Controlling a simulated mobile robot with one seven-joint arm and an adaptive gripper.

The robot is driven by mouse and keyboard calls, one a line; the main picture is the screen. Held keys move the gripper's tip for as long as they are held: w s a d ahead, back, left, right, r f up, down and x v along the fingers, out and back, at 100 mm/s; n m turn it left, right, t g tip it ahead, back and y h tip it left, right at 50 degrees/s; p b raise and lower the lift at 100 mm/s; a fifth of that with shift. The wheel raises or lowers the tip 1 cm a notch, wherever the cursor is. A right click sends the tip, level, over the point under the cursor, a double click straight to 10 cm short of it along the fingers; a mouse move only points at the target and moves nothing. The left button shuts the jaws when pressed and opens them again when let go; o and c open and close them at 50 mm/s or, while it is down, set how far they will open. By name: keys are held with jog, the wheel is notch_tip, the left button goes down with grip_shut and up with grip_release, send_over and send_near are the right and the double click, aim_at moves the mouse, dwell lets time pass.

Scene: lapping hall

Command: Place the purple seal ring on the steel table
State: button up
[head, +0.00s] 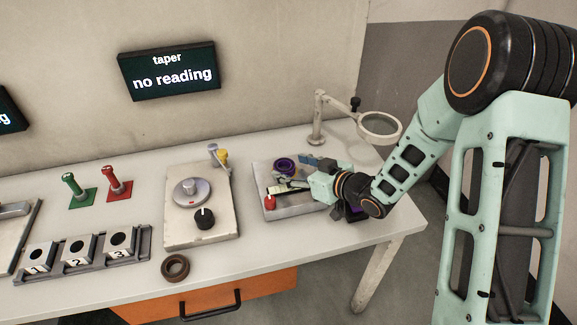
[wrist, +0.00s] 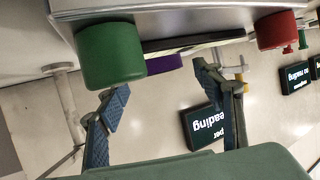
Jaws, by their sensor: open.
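The purple seal ring (head: 285,165) is at the back left of a low pale grey plate (head: 262,178) on the right part of the bench. In the wrist view, a purple piece (wrist: 164,64) shows partly behind a green knob; it appears to be the ring. My gripper (head: 297,174) is over the plate, close to the ring, with its blue fingers apart. In the wrist view, the gap between the fingers (wrist: 162,95) is empty. I cannot tell whether a finger touches the ring. The pale grey table (head: 120,290) carries all this.
A red knob (head: 270,203) is at the plate's front left; a green knob (wrist: 110,55) shows in the wrist view. A magnifier (head: 380,125) stands behind my gripper. Left are a dial unit (head: 178,228), a brown ring (head: 175,267) and numbered blocks (head: 80,250).

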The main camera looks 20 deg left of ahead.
jog(key=v, duration=1)
jog(key=shift+d+p, duration=0.1)
jog(key=shift+p, duration=0.2)
